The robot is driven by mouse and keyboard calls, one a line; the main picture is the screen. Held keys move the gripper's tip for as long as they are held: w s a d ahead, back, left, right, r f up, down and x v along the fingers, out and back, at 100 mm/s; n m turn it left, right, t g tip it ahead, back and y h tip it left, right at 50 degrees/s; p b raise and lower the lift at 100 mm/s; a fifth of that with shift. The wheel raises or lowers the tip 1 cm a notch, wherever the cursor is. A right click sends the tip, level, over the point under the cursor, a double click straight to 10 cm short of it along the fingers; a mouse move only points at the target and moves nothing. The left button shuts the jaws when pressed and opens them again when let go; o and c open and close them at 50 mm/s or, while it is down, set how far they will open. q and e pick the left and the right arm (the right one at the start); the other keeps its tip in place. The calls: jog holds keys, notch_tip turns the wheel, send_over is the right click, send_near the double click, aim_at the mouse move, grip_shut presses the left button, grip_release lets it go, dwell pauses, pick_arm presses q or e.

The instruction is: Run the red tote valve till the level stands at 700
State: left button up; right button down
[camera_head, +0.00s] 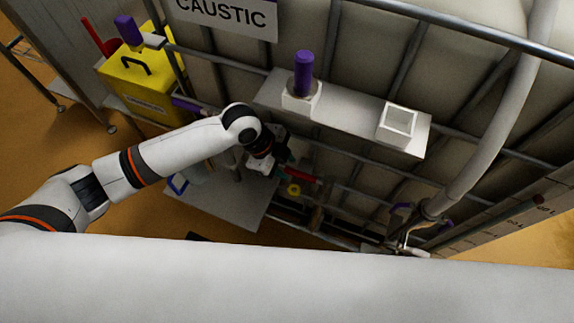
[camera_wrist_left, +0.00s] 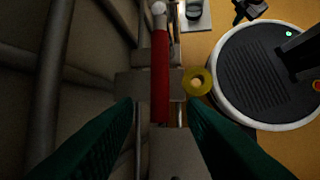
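The red valve handle (camera_head: 302,176) is a short bar low on the front of the caged tote (camera_head: 345,55). In the left wrist view the red handle (camera_wrist_left: 160,80) runs lengthwise between my green fingertips, with clear gaps at both sides. My left gripper (camera_wrist_left: 160,108) is open around or just above it; I cannot tell the depth. In the head view my left gripper (camera_head: 280,158) is partly hidden by its wrist. A yellow ring (camera_wrist_left: 197,81) sits right of the handle. A marked scale (camera_head: 510,215) runs along the tote's right side; its level cannot be read. My right gripper is not in view.
A shelf (camera_head: 350,110) above my gripper carries a purple-topped bottle (camera_head: 303,75) and a white square cup (camera_head: 397,124). A yellow box (camera_head: 140,75) stands left, a grey platform (camera_head: 225,200) below. A thick pale hose (camera_head: 500,110) curves down at right.

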pick_arm(q)
jog(key=shift+x, duration=0.85)
jog(key=shift+c, duration=0.6)
grip_shut()
